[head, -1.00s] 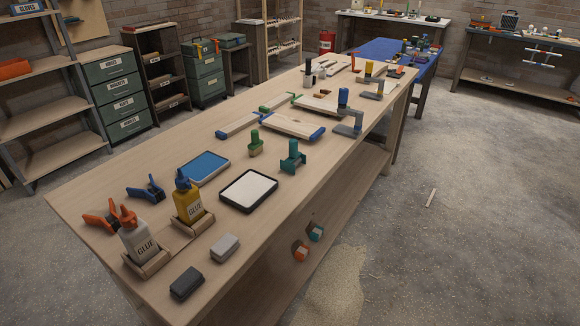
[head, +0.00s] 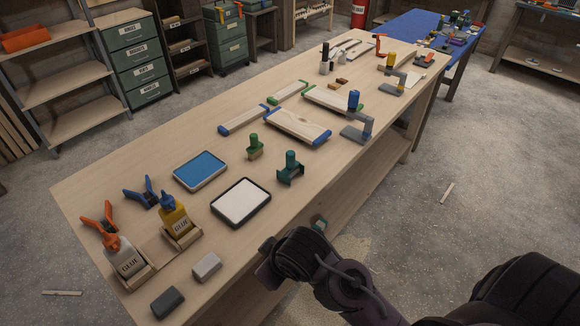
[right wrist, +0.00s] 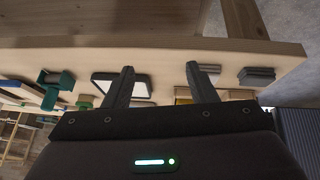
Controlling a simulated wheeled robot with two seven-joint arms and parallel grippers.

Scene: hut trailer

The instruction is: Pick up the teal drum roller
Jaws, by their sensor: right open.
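The teal drum roller (head: 290,168) stands upright on the workbench near its front edge, right of the white tray. It also shows at the left of the right wrist view (right wrist: 56,82). A similar olive-green roller (head: 254,147) stands just left of it. My right gripper (right wrist: 162,80) is open with nothing between its fingers. In the head view, its dark hand is by the bench's front edge, nearer to me than the roller and apart from it. My left gripper is not in view.
A white tray (head: 241,202), a blue tray (head: 200,170), two glue bottles and two sanding blocks stand on the near bench. Wooden boards and grey clamps lie farther back. The floor at right is mostly clear.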

